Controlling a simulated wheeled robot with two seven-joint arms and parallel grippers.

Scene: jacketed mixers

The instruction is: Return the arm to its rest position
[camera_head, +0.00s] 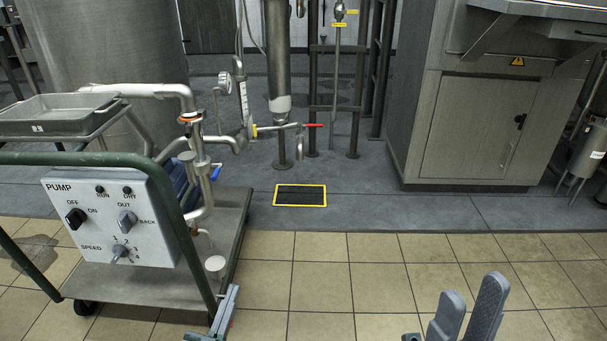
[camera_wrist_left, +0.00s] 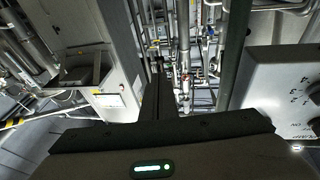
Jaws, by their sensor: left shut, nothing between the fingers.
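My left gripper (camera_head: 228,304) is at the bottom of the head view, just right of the pump cart's front corner. It is shut and empty. In the left wrist view its dark fingers (camera_wrist_left: 158,88) stand together in the middle, with nothing between them. The green cart handle and the pump panel are close to its right in that view. My right gripper (camera_head: 474,290) is at the bottom right of the head view, with its two grey fingers apart and nothing between them. Most of both arms is outside the head view.
The pump cart (camera_head: 120,283) with its green handle (camera_head: 176,214) and control panel (camera_head: 110,218) stands at the left. A grey tray (camera_head: 60,127) is behind it. A valve with a red lever (camera_head: 312,125) is at the back. A cabinet (camera_head: 478,125) stands right. The tiled floor between is clear.

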